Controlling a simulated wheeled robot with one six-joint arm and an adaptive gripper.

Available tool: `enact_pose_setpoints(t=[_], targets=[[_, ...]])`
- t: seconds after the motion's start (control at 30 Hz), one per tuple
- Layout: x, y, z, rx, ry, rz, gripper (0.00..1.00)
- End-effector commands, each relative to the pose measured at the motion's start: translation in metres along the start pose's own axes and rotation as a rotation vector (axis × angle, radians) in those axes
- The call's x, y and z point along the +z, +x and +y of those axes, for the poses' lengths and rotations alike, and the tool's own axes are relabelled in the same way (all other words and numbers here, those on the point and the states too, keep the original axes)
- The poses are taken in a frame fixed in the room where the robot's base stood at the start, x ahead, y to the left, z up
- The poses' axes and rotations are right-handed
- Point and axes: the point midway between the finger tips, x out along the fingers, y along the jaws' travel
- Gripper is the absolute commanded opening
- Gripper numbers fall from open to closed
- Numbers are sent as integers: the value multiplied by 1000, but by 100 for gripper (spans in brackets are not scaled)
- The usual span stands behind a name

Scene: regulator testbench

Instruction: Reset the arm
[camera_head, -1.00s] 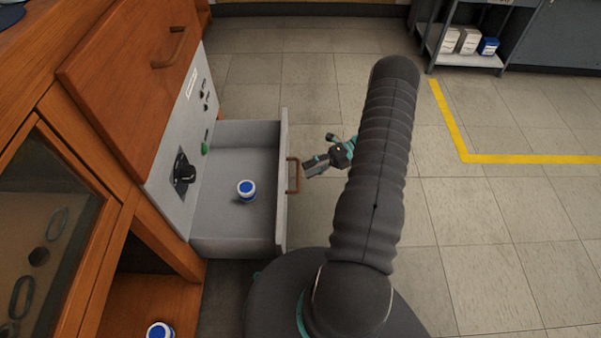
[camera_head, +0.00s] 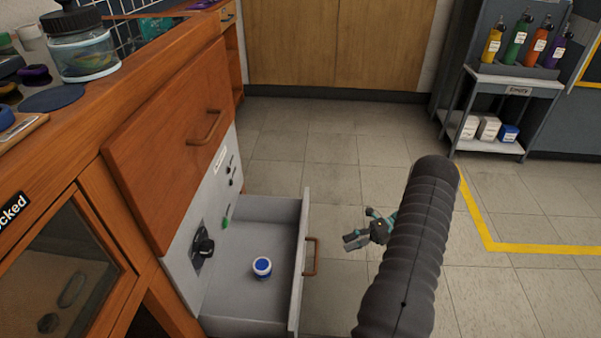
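My gripper (camera_head: 352,241) shows in the head view just right of the open drawer's handle, apart from it. It is partly hidden behind my dark ribbed arm, and its fingers are too small to tell whether they are open or shut. The grey drawer (camera_head: 240,292) stands pulled out from the cabinet, with a brown handle (camera_head: 311,257) on its front. A small blue and white jar (camera_head: 262,267) stands upright inside it.
A grey panel with a black knob (camera_head: 203,246) and a green button (camera_head: 226,223) is above the drawer. A closed wooden drawer front (camera_head: 175,140) is higher up. A shelf cart (camera_head: 497,110) with bottles stands at the back right. Tiled floor is free right of the drawer.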

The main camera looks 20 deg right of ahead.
Motion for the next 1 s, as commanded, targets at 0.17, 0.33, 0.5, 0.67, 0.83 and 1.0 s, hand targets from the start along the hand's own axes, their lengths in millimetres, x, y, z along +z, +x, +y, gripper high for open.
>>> enact_pose_setpoints(t=[0.17,0.33,0.5,0.67,0.83,1.0], targets=[[0,0,0,0,-18,0,38],[1,0,-8,-36,-189,-3,38],[-17,11,-33,-107,-439,57,38],[-44,18,-40,-165,-667,151,38],[-61,18,-14,-240,-958,318,38],[-70,18,25,-290,-1219,506,38]])
